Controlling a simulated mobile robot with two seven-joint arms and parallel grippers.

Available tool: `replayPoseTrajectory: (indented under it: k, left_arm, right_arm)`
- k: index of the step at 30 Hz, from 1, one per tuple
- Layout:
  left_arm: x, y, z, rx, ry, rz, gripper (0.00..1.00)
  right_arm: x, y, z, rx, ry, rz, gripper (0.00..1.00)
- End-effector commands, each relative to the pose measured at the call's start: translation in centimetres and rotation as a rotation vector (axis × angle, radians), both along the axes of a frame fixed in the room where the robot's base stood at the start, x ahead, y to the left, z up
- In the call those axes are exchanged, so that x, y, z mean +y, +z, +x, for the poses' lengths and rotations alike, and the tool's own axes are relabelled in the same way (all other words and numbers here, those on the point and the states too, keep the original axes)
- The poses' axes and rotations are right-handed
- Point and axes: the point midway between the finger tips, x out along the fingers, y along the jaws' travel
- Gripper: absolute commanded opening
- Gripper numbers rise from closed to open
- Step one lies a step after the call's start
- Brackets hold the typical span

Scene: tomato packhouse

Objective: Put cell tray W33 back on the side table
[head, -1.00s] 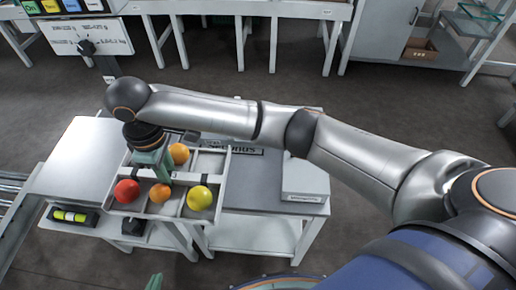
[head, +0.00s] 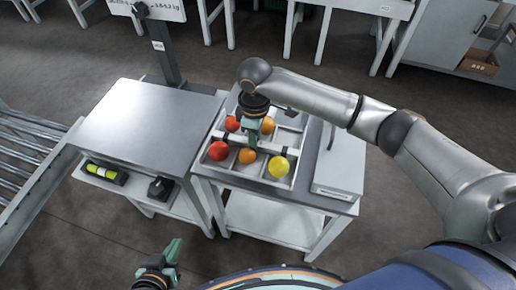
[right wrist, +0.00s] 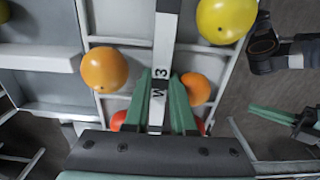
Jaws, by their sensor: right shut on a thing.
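Cell tray W33 (head: 233,174) is a pale, divided tray holding several red, orange and yellow tomatoes. In the head view it is over the grey top of the side table (head: 318,203), left of a white box. I cannot tell whether it rests on the top or hangs just above. My right gripper (head: 250,138) is shut on the tray's middle bar, whose label (right wrist: 158,92) partly shows between the green fingers in the right wrist view. My left gripper (head: 170,262) is empty, low in the head view, its fingers apart.
The white box (head: 340,160) takes up the right part of the side table. A steel-topped table (head: 150,115) with a sign post stands close on the left, with a yellow-green item (head: 104,173) on its lower shelf. A roller conveyor (head: 25,150) is at far left.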

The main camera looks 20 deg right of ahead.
Motion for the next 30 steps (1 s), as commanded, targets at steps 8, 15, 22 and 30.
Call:
replayPoseTrajectory:
  k: [8,15,22,30]
  left_arm:
    - [0.2,-1.2,-0.7,0.011,0.002,0.003,0.0]
    - [0.3,-0.9,-0.6,0.006,0.003,0.004,0.0]
    - [0.3,-0.8,-0.6,0.004,0.004,0.004,0.0]
    - [0.4,-1.0,-0.6,0.008,0.003,0.006,0.0]
  right_arm:
    - [-0.8,-3.8,0.2,0.0,-0.001,-0.001,0.0]
    - [-0.8,-3.9,0.2,-0.002,0.0,-0.001,0.0]
    - [-0.8,-4.2,0.2,0.0,0.0,-0.001,0.29]
    - [-0.8,-4.2,0.2,0.0,0.0,-0.002,0.54]
